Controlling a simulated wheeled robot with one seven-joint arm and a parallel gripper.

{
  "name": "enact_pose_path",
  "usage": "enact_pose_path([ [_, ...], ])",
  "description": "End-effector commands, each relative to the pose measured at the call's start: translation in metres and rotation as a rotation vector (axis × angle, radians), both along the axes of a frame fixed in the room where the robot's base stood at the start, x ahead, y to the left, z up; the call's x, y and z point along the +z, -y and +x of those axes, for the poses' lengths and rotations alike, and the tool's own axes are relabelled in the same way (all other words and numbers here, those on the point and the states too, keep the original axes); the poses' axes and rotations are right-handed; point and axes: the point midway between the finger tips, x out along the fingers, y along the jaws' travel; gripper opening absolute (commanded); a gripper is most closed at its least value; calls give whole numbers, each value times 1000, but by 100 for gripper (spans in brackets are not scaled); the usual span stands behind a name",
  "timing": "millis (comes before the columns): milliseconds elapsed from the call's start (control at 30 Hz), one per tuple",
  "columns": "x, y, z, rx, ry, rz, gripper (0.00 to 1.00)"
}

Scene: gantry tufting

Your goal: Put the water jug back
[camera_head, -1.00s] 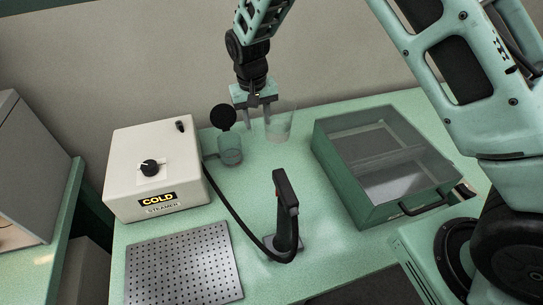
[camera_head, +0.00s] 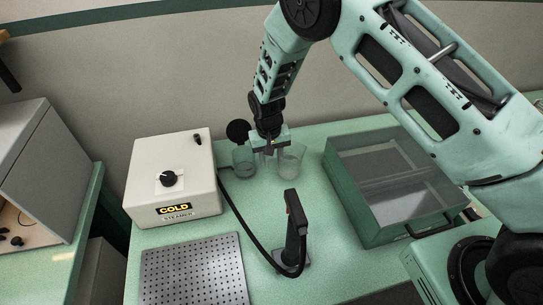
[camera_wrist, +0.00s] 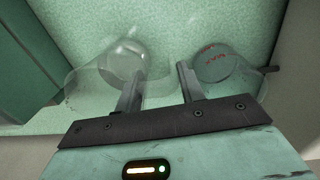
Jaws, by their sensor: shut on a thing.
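The water jug, a clear, wide vessel (camera_head: 292,160), stands upright at the back of the green bench and looks empty. My gripper (camera_head: 268,151) is shut on its left side in the head view; the exact grip is hard to see through the clear wall. In the wrist view my fingers (camera_wrist: 158,88) overlap the jug's near side, and the jug (camera_wrist: 118,62) is left of them. I cannot tell whether its base touches the bench. A smaller clear container (camera_head: 243,160) with a raised black round lid (camera_head: 238,131) stands just left; it shows red marks in the wrist view (camera_wrist: 212,62).
A white steamer box (camera_head: 175,180) reading COLD stands left, its hose running to an upright black handpiece (camera_head: 292,235). A perforated metal plate (camera_head: 195,272) lies in front. A green glass-topped box (camera_head: 385,185) stands right of the jug. Bare bench lies between.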

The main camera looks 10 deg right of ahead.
Motion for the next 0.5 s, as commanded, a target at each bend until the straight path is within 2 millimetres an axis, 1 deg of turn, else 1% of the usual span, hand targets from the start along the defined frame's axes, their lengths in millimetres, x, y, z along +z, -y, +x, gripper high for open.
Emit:
enact_pose_path([
  [133,-4,0,0,0,0,0,0],
  [167,-3,0,0,0,0,0,44],
  [200,-3,0,0,0,0,0,55],
  [233,-3,0,0,0,-1,0,60],
  [500,-2,0,0,0,-1,-1,60],
])
